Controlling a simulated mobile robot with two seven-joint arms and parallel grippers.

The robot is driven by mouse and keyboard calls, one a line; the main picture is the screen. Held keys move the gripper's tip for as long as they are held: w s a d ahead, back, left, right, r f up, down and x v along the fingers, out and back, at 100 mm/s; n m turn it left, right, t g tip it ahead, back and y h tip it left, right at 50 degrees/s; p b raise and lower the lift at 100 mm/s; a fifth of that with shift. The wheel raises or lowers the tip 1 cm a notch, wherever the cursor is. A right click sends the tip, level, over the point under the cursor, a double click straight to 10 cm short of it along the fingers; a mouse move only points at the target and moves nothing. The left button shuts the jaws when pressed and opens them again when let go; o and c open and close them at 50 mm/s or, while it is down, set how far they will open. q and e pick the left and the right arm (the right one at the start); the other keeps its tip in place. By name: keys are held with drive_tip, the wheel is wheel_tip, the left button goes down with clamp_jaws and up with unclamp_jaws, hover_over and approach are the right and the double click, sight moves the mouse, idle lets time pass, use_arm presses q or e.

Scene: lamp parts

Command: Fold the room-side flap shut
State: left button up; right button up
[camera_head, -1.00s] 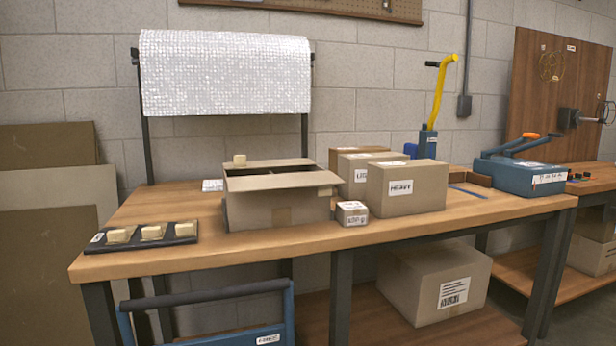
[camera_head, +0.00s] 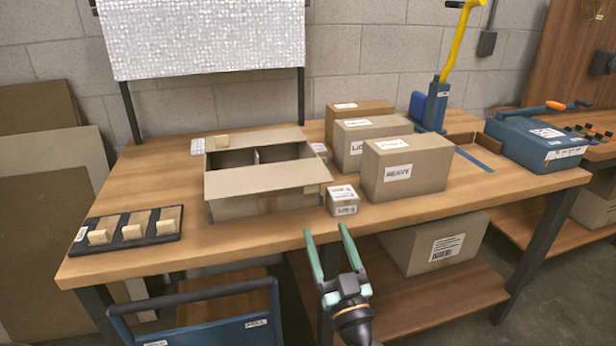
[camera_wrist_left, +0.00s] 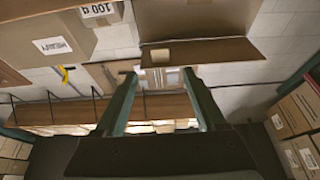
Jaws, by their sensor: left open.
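The cardboard box (camera_head: 262,205) stands open on the bench. Its room-side flap (camera_head: 262,178) sticks outward over the front face, toward the robot, and is not folded over the opening. The inside of the box, with a divider, shows between the flaps. My left gripper (camera_head: 326,230) is open and empty, low and right of the box, in front of the bench edge and apart from the flap. The flap also shows above the open fingers in the left wrist view (camera_wrist_left: 215,50).
A small labelled box (camera_head: 342,200) stands just right of the open box. Larger boxes, including one labelled HEAVY (camera_head: 405,168), stand further right. A dark tray (camera_head: 127,228) with pale blocks lies at the left. A blue-framed cart (camera_head: 200,318) stands in front of the bench.

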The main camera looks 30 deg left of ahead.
sight(312, 190)
use_arm(q)
drive_tip(key=p+x, duration=0.2)
drive_tip(key=x, duration=0.9)
drive_tip(key=shift+r+p, duration=0.25)
drive_tip(key=shift+p, duration=0.05)
drive_tip(key=shift+w+a, duration=0.3)
drive_tip(key=shift+a, duration=0.05)
clamp_jaws()
idle(0.6)
